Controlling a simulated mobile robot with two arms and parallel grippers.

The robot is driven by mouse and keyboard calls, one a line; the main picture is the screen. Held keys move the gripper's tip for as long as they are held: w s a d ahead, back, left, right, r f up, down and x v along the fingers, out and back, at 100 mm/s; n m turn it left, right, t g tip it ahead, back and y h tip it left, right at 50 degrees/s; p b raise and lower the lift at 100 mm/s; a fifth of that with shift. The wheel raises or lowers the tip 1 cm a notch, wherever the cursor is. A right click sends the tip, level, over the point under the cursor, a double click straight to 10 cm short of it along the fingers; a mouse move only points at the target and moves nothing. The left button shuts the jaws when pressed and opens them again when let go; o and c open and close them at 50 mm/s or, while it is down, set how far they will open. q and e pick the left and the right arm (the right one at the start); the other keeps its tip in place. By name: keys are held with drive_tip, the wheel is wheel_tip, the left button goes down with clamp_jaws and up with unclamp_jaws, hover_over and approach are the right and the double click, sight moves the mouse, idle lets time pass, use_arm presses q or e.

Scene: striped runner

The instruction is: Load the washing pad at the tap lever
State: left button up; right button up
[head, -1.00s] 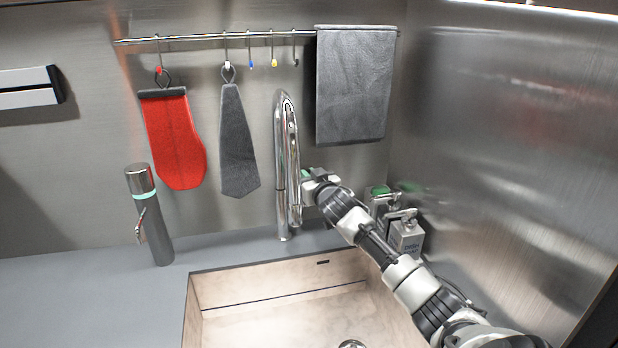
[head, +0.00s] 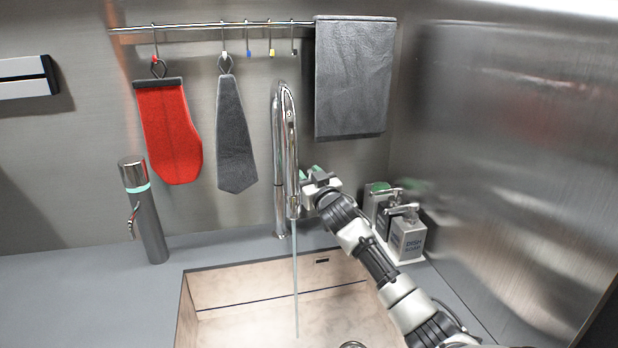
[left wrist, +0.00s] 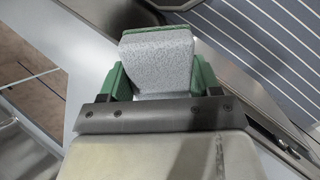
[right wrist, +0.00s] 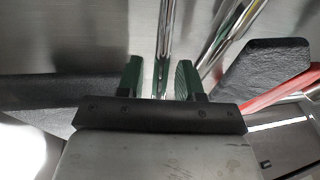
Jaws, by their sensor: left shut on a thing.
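The washing pad (left wrist: 157,60), a pale grey speckled block with a green layer, is held between the green fingers of my left gripper (left wrist: 155,80) in the left wrist view. My left gripper is outside the head view. The chrome tap (head: 284,150) stands behind the sink, and a water stream (head: 295,280) runs from its spout. My right gripper (head: 314,178) is just right of the tap. In the right wrist view its fingers (right wrist: 158,80) are apart, with a thin chrome bar (right wrist: 163,45) showing between them. I cannot tell if they touch it; the lever is not clearly visible.
The pale sink (head: 230,290) lies below the tap. Soap dispensers (head: 407,238) stand right of it, close to my right arm. A dark flask (head: 145,215) stands left. A red mitt (head: 170,135) and grey cloths hang behind. A striped runner (left wrist: 275,45) shows in the left wrist view.

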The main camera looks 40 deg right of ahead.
drive_tip(key=shift+s, duration=0.1)
use_arm(q)
wheel_tip(320, 180, up, 3)
drive_tip(key=p, duration=0.3)
drive_tip(key=shift+r, duration=0.1)
use_arm(e)
drive_tip(key=v, duration=1.2)
